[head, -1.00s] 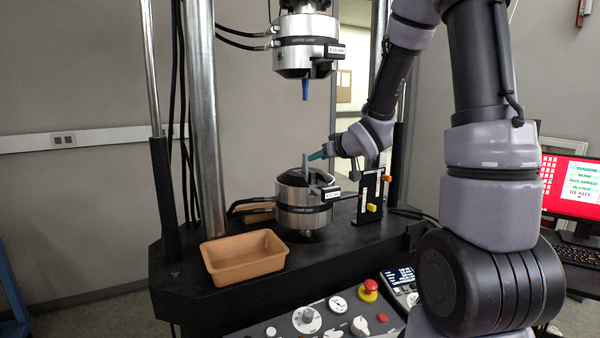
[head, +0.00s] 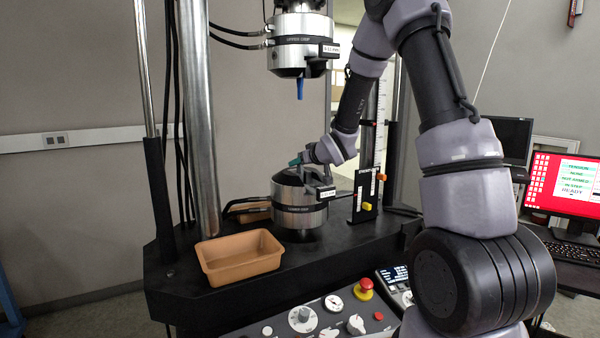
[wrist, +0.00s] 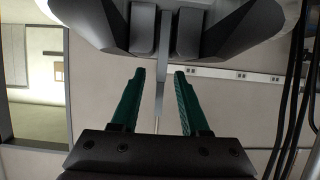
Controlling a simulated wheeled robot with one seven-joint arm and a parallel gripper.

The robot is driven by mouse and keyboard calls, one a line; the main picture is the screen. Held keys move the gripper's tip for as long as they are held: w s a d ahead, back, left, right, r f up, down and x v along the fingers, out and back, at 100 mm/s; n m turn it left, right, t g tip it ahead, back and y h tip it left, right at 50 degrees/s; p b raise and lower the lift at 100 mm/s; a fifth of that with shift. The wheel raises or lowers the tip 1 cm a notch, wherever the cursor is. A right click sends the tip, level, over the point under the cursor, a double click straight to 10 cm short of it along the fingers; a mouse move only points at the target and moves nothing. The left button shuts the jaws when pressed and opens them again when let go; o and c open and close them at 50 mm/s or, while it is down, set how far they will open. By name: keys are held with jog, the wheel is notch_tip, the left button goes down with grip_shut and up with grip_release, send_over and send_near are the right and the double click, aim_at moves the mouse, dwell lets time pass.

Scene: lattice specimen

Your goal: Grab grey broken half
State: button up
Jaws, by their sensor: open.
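The grey broken half (wrist: 160,85) is a thin flat strip that sticks out of the jaws of the lower grip (head: 300,208). In the wrist view it comes out of the dark jaw blocks at the top and runs between my fingers. My gripper (wrist: 158,74) is open, with one green finger on each side of the strip and a gap on both sides. In the head view my gripper (head: 298,161) is just above the lower grip, and it mostly hides the strip. A blue half (head: 300,89) hangs from the upper grip (head: 300,45).
A tan empty tray (head: 240,262) stands left of the lower grip on the black machine base. Steel column (head: 197,120) and hoses are at left; the control panel (head: 330,315) is in front.

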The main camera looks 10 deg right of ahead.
grip_shut()
jog(key=shift+r, duration=0.1)
